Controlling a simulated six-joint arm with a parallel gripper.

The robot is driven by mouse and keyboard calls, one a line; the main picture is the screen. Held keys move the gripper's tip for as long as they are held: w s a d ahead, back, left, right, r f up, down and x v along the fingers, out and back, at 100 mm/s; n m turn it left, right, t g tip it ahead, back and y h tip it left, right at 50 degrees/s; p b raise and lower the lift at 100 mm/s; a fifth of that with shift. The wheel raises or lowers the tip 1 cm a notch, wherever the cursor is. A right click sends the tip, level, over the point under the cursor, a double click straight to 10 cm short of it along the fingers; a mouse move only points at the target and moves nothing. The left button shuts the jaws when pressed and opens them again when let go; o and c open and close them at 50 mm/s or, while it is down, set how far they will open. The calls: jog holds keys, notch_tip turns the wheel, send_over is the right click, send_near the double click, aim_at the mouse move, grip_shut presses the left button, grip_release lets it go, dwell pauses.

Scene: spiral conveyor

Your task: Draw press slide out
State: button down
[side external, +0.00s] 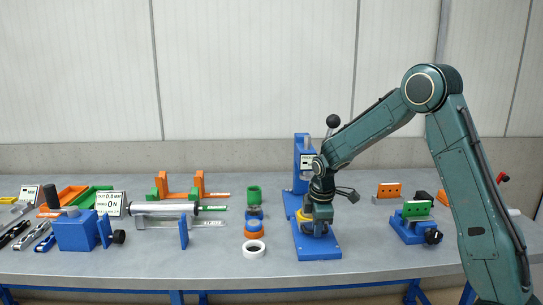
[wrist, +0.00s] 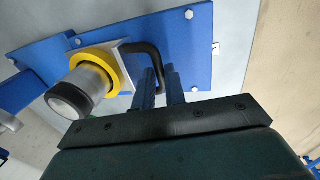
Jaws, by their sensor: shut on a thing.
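The press is blue, with an upright column (side external: 303,155) and a base plate (side external: 318,245); its blue plate also shows in the wrist view (wrist: 185,40). On the plate sits the slide, a silver block (wrist: 125,62) with a yellow ring (wrist: 108,62) and a bent black handle (wrist: 150,50). A silver cylinder with a black band (wrist: 80,92) stands inside the yellow ring. My gripper (wrist: 161,74) is shut on the handle, with a finger on either side of it. In the side view, my gripper (side external: 319,215) is low over the base plate and hides most of the slide.
A black-knobbed lever (side external: 333,121) rises beside the column. White, orange and blue rings (side external: 254,248) and a green part (side external: 253,195) stand to the left. A blue fixture with a black knob (side external: 420,225) is to the right. Some grey bench is free in front.

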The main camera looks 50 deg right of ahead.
jog(key=s+a, duration=0.5)
jog(key=shift+s+a, duration=0.25)
jog(key=shift+a, duration=0.1)
jog(key=c, duration=1.5)
grip_release()
jog(key=shift+o, duration=0.2)
jog(key=shift+r, duration=0.15)
notch_tip(320, 180, up, 13)
jog(key=s+a, duration=0.2)
jog(key=shift+r, duration=0.2)
